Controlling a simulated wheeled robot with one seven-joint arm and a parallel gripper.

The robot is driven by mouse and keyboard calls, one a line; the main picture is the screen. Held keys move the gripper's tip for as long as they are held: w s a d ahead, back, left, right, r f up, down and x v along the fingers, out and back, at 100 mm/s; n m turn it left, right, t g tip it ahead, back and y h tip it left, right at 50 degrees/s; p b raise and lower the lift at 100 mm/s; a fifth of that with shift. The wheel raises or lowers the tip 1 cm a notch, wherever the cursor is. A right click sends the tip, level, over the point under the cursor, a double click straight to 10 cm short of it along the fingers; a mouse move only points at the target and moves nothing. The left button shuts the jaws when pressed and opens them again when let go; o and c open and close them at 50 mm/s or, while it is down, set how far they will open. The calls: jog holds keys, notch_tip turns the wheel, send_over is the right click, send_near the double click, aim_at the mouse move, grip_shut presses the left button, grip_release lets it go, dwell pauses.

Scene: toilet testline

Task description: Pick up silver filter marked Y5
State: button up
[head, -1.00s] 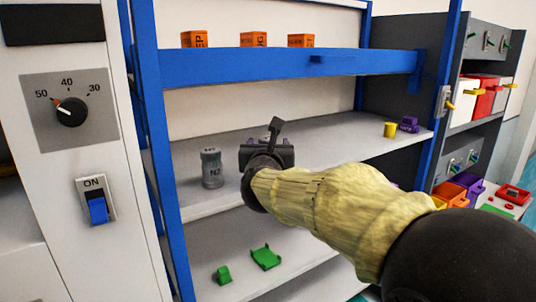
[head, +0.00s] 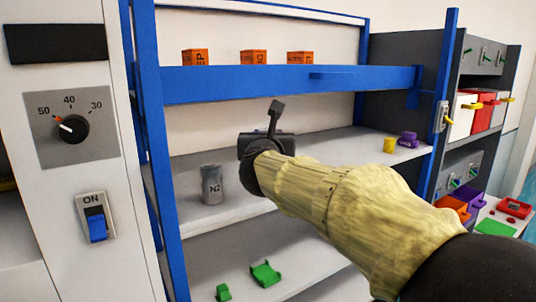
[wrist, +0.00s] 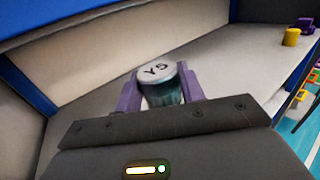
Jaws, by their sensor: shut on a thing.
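The silver filter marked Y5 (wrist: 158,74) is between the two purple fingers of my gripper (wrist: 160,92) in the wrist view. Its pale round top with the black label faces the camera, and its lower body looks bluish. My gripper is shut on it. In the head view my gripper's body (head: 262,143) is over the middle shelf, and it hides the fingers and the Y5 filter. I cannot tell whether the filter touches the shelf. A second grey filter, marked N2 (head: 212,185), stands upright on the middle shelf to the left of my gripper.
A blue-fronted upper shelf (head: 290,80) holds orange boxes (head: 253,57) above my gripper. A yellow cup (head: 389,145) and a purple part (head: 408,139) stand at the middle shelf's right end. Green parts (head: 265,273) lie on the lower shelf. A blue post (head: 165,190) bounds the left.

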jog(key=shift+r+p, duration=0.3)
jog(key=shift+r, duration=1.7)
